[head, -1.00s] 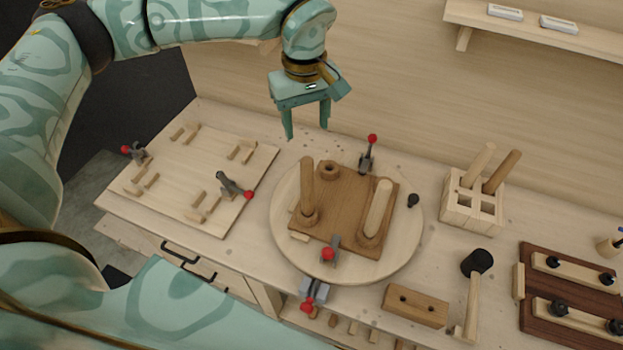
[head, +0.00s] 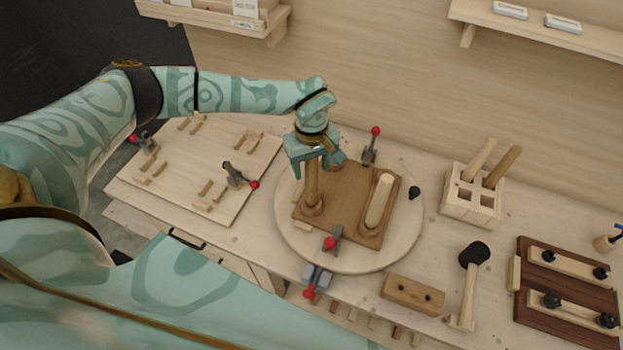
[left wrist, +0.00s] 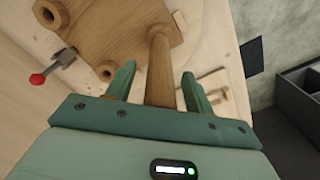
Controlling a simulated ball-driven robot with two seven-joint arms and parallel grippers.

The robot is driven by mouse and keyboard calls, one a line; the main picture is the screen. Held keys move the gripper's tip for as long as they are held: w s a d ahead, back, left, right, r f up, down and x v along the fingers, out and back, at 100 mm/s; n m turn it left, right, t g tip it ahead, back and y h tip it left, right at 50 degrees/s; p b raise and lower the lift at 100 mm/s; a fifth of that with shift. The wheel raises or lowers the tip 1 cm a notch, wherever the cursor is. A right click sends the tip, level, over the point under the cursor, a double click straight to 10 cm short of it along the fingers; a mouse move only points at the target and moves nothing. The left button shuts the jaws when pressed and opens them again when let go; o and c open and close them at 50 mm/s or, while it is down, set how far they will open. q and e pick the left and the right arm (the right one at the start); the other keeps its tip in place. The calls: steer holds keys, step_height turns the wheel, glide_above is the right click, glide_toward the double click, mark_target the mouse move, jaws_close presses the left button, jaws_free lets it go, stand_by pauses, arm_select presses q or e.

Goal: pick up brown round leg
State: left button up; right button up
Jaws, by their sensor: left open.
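A brown round leg (head: 313,194) stands upright in a socket at the left of the brown seat board (head: 345,192). My left gripper (head: 316,172) is open over the leg's upper part. In the left wrist view the leg (left wrist: 161,62) runs between the two fingers (left wrist: 159,84), with a gap visible on each side. The gripper body hides the leg's top in the head view. A lighter round leg (head: 380,202) stands at the board's right. Another brown round leg (head: 503,165) leans in the wooden rack (head: 471,205). My right gripper is not in view.
The seat board lies on a round turntable (head: 291,237) with red-knobbed clamps (head: 371,147) around it. A jig board (head: 205,190) lies left. A mallet (head: 472,260), a drilled block (head: 413,294) and a dark fixture (head: 530,283) lie right.

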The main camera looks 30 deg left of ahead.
arm_select(q)
jaws_close()
